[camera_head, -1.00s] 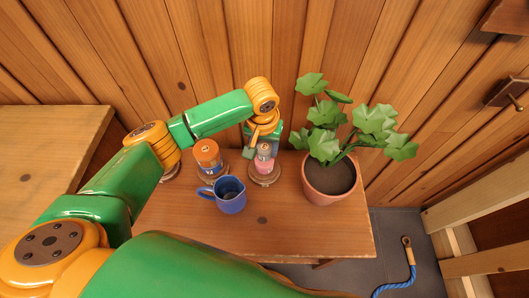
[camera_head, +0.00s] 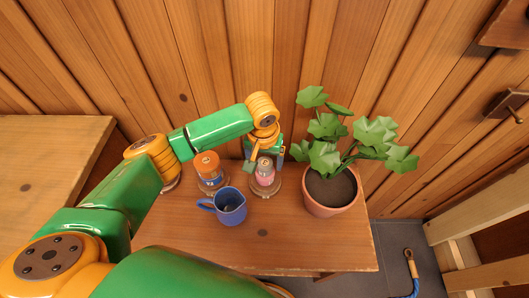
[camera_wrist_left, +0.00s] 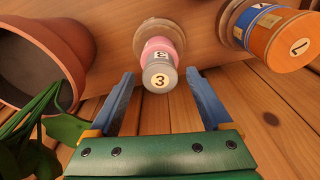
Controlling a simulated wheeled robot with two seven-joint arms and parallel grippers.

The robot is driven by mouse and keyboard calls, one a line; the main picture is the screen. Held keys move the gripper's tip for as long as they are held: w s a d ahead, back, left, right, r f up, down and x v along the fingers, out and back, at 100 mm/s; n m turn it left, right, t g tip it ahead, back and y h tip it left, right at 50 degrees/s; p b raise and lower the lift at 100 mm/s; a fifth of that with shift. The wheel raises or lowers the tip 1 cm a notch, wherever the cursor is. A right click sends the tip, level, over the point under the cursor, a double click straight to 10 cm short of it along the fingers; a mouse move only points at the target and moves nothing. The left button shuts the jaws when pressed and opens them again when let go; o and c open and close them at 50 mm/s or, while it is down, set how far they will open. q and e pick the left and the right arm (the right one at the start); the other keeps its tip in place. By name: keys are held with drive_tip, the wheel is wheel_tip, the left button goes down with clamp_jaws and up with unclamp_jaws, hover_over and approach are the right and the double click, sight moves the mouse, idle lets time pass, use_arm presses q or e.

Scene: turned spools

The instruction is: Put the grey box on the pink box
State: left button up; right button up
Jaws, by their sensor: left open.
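The grey box (camera_wrist_left: 160,80) is a small round spool marked 3. It sits on top of the pink box (camera_wrist_left: 160,50), a wider pink spool with a white label, and looks upright. In the head view the grey box (camera_head: 265,163) and pink box (camera_head: 265,177) stand on a round wooden base (camera_head: 264,191) on the table. My left gripper (camera_head: 265,147) is over the stack at its far side. In the left wrist view its blue fingers (camera_wrist_left: 160,73) are open, one on each side of the grey box, with gaps visible. My right gripper is out of view.
An orange and blue spool (camera_head: 208,170) stands left of the stack. A blue jug (camera_head: 230,206) is in front and a potted plant (camera_head: 330,190) close to the right. The wooden wall is close behind. The table's front (camera_head: 290,250) is clear.

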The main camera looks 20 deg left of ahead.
sight(264, 167)
use_arm(q)
wheel_tip(264, 167, up, 10)
drive_tip(key=s+p, duration=0.1)
drive_tip(key=shift+s+r, duration=0.15)
drive_tip(key=shift+r, duration=0.1)
